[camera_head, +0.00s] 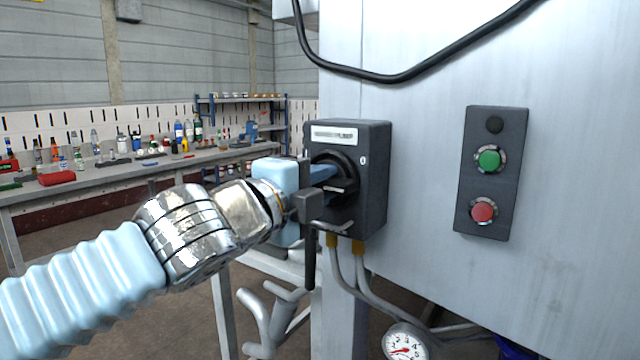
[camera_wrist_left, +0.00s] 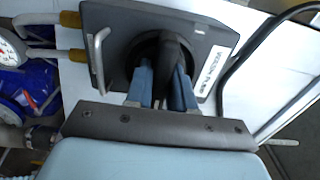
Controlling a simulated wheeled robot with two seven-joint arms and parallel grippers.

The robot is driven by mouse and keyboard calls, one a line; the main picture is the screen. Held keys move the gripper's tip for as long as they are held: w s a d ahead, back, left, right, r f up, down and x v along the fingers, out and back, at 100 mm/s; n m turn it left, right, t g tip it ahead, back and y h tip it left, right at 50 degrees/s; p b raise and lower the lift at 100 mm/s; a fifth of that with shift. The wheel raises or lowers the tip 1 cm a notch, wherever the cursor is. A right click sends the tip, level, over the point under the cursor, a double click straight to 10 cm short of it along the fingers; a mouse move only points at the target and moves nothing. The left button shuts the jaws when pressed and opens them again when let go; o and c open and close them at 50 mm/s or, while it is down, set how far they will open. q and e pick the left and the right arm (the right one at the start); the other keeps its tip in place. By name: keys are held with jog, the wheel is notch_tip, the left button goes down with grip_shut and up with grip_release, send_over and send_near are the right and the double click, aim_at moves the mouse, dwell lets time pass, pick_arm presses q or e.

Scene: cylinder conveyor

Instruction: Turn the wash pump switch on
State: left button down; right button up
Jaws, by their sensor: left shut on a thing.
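The wash pump switch is a dark box (camera_head: 372,180) with a white label on the left face of the pale metal cabinet. Its black rotary knob (camera_head: 340,186) faces my left gripper (camera_head: 326,178). The blue fingers of the left gripper are shut on the knob. In the left wrist view the knob (camera_wrist_left: 174,55) stands between the two fingers (camera_wrist_left: 162,88), and part of the white label shows beside it. The knob's exact angle is partly hidden by the fingers. My right gripper is not in view.
A control plate with a green button (camera_head: 489,160) and a red button (camera_head: 483,210) is on the cabinet to the right. Grey cables and a pressure gauge (camera_head: 405,342) are below the box. A black hose (camera_head: 400,77) hangs above. A cluttered workbench (camera_head: 110,172) stands behind left.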

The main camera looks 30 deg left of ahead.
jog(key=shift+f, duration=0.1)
pick_arm(q)
jog(key=shift+f+n+b, duration=0.25)
jog(key=shift+n+b, duration=0.65)
jog(key=shift+b, duration=0.25)
jog(key=n+b, duration=0.2)
jog(key=shift+n, duration=0.3)
jog(key=n+b, duration=0.3)
jog(key=shift+n, duration=0.3)
jog(key=n+b, duration=0.2)
jog(key=shift+n, duration=0.4)
jog(key=n+b, duration=0.1)
jog(key=n, duration=0.1)
jog(key=shift+n, duration=0.3)
jog(key=shift+n+b, duration=0.35)
jog(key=shift+n, duration=0.45)
jog(key=shift+r+n+b, duration=0.1)
jog(key=shift+n+b, duration=0.2)
jog(key=shift+n, duration=1.1)
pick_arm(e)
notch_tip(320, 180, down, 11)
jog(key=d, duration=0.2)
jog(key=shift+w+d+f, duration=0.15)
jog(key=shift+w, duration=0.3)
